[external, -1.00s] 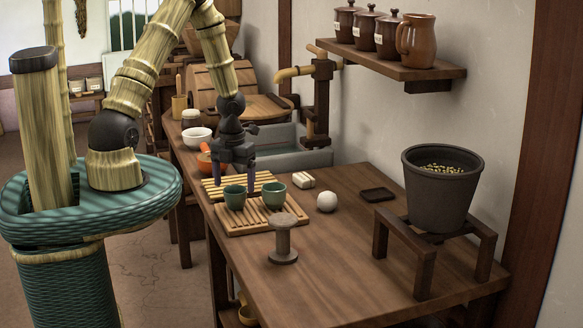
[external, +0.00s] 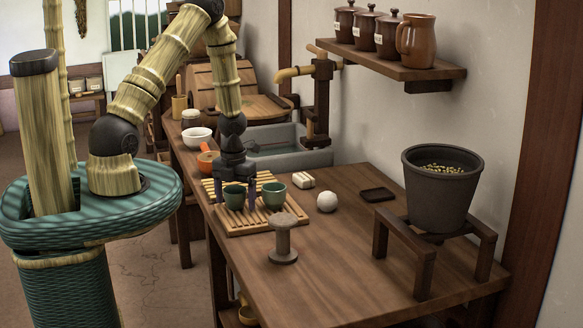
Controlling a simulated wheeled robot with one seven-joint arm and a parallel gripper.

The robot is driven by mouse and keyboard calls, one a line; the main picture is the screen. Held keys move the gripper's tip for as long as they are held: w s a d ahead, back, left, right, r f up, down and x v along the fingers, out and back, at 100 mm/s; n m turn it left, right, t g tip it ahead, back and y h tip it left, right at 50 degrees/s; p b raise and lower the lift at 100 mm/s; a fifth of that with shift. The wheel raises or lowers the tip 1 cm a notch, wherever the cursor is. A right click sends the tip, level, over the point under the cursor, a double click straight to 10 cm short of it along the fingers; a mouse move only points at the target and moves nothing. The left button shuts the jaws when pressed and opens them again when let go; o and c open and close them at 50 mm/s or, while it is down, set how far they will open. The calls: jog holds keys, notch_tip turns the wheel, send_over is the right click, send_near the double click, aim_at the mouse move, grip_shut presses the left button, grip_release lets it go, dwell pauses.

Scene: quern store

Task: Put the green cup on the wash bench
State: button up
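Two green cups stand upright side by side on a slatted wooden rack: the left green cup (external: 234,198) and the right green cup (external: 275,196). My gripper (external: 238,201) points straight down at the left cup, its fingers apart on either side of it. The right finger comes down between the two cups; the left finger is partly hidden. I cannot tell whether the fingers touch the cup. No wash bench is labelled; a grey stone basin (external: 310,160) with a tap lies beyond the rack.
The rack (external: 240,226) lies on a wooden table (external: 345,255). A spool-shaped stand (external: 283,240), white ball (external: 327,202), small white block (external: 302,181) and dark tray (external: 378,194) are nearby. A dark pot (external: 437,190) stands at right. The table's front right is clear.

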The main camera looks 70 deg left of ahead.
jog(key=c, duration=1)
jog(key=shift+c, duration=0.2)
notch_tip(320, 180, up, 10)
jog(key=p, duration=0.3)
